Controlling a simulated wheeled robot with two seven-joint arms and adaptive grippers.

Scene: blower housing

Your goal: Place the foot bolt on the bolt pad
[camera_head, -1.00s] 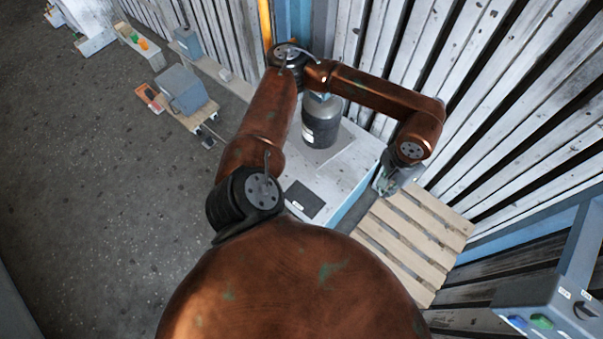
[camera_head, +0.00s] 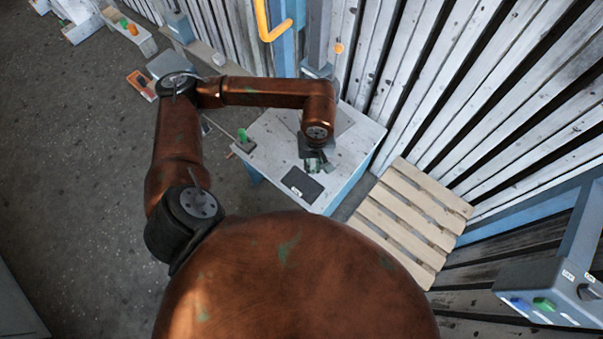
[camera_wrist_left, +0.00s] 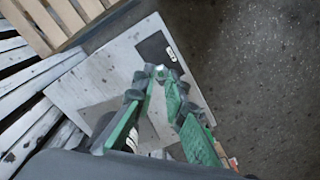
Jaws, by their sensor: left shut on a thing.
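The bolt pad (camera_head: 301,184) is a dark square with a small white label, flat on the pale table (camera_head: 349,165). It also shows in the left wrist view (camera_wrist_left: 153,47). My left gripper (camera_head: 316,166) is above the table, just beyond the pad. In the left wrist view its green fingers (camera_wrist_left: 160,76) close at the tips on a small grey piece, the foot bolt (camera_wrist_left: 161,72), whose shape is mostly hidden. The bolt appears just short of the pad in that view; its height above the table is hard to judge. My right gripper is not in view.
A slatted wooden pallet (camera_head: 410,220) lies right of the table against the plank wall. A green knob (camera_head: 242,135) stands at the table's left edge. A grey control box (camera_head: 550,300) is at lower right. Much of the table around the pad is bare.

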